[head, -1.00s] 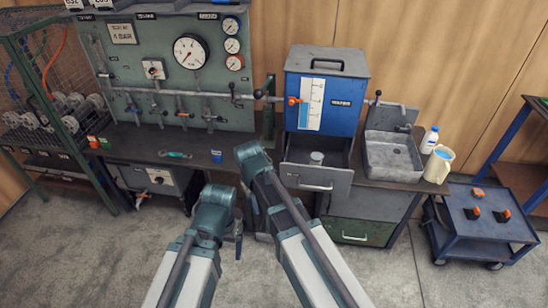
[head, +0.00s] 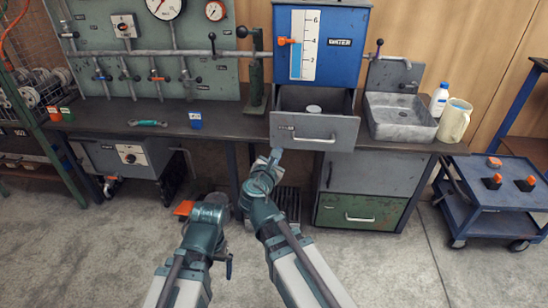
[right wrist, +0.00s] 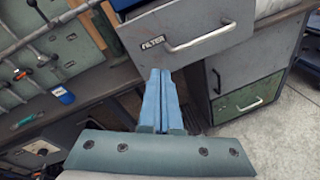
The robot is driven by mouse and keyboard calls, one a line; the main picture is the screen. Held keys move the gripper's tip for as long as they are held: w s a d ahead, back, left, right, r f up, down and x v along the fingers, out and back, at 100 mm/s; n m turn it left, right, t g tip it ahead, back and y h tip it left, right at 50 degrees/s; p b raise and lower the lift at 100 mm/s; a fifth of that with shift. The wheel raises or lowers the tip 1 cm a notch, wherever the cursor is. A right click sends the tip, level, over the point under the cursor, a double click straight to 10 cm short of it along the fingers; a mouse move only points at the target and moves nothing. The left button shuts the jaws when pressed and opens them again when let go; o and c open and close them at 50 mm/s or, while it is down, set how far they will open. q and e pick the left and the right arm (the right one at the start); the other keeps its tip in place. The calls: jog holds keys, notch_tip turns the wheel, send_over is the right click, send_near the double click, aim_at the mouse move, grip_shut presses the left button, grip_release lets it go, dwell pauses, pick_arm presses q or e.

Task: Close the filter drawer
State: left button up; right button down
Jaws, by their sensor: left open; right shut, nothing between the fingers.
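The filter drawer (head: 300,132) is a grey drawer under the blue water tank (head: 318,48). It is pulled out, with a small pale round piece (head: 313,109) inside. Its front, with a FILTER label and bar handle, also shows in the right wrist view (right wrist: 190,32). My right gripper (head: 276,156) is shut and empty, its tips just below the left part of the drawer front. In the right wrist view its closed blue fingers (right wrist: 160,78) point toward the drawer's lower left; contact cannot be told. My left gripper (head: 212,203) is low left, open, away from the drawer, its fingers mostly hidden.
A sink (head: 400,116) stands right of the drawer, with a bottle (head: 439,98) and a jug (head: 454,120). A green lower drawer (head: 358,213) is below. A blue cart (head: 490,195) stands at right.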

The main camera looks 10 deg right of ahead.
notch_tip(320, 180, down, 3)
jog(key=a+n+t+y+b, duration=0.1)
jog(key=a+n+t+b, duration=0.1)
jog(key=n+t+b, duration=0.3)
pick_arm(q)
notch_tip(320, 180, down, 7)
jog(key=shift+r+p, duration=0.2)
jog(key=shift+p, duration=0.1)
pick_arm(e)
jog(key=n+g, duration=0.2)
send_near(275, 131)
jog(key=shift+y, duration=0.3)
jog(key=x, duration=0.6)
jog(key=shift+w+d+r, duration=0.15)
jog(key=shift+w+d, duration=0.15)
jog(key=shift+d, duration=0.05)
jog(key=shift+w, duration=0.1)
jog(key=x, duration=1.8)
jog(key=shift+w, duration=0.35)
jog(key=shift+x, duration=0.85)
